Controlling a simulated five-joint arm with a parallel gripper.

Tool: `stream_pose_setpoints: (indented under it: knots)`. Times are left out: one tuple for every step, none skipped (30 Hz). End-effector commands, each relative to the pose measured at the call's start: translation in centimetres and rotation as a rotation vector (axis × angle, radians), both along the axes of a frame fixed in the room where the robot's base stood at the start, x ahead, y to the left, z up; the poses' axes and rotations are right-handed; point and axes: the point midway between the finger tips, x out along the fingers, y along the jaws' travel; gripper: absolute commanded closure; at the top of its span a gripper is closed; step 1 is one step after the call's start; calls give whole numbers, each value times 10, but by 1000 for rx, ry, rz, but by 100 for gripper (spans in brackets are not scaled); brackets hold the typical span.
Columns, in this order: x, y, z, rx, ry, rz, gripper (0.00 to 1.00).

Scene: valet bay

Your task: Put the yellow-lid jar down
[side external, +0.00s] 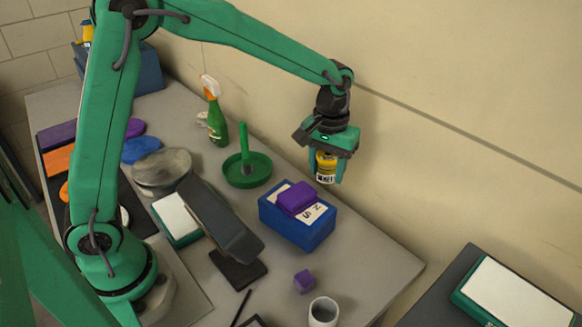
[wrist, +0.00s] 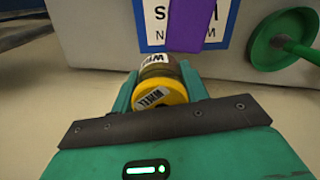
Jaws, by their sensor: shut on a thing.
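The yellow-lid jar (side external: 326,167) is a small jar with a yellow lid and a white label with dark lettering. My gripper (side external: 327,165) is shut on it and holds it in the air, near the wall and above the far edge of the table. In the wrist view the jar (wrist: 160,92) sits between the two green fingers (wrist: 160,90), with its yellow lid toward the camera. Part of its body is hidden by the lid and the fingers.
A blue box (side external: 290,228) with a purple block (side external: 297,198) on top stands on the grey table (side external: 375,262). A green pan (side external: 247,172), a spray bottle (side external: 215,118), a small purple cube (side external: 304,281) and a grey cup (side external: 323,312) are nearby. Bare table lies right of the box.

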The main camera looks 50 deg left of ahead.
Motion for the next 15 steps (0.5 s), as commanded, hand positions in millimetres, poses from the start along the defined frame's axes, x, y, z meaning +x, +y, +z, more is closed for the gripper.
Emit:
stream_pose_setpoints:
  knots:
    - [2, 16, 3, -1, -1, 41, 78]
    - [3, 25, 4, -1, -1, 63, 78]
    - [4, 36, 7, 0, -2, 91, 78]
    - [4, 45, 8, 0, -2, 112, 78]
    - [4, 53, 9, 0, -2, 134, 78]
    - [4, 64, 11, 0, -2, 163, 78]
    - [4, 73, 13, 0, -2, 185, 78]
    - [3, 81, 14, 0, -2, 207, 78]
    - [3, 92, 16, 0, -1, 236, 78]
    - [2, 101, 18, 0, -2, 258, 78]
    - [1, 109, 20, 0, -2, 280, 78]
    - [0, 120, 22, 0, -2, 309, 78]
    - [-2, 128, 23, 0, -2, 330, 78]
    - [-3, 137, 24, 0, -2, 352, 78]
    - [-5, 147, 27, 0, -2, 380, 78]
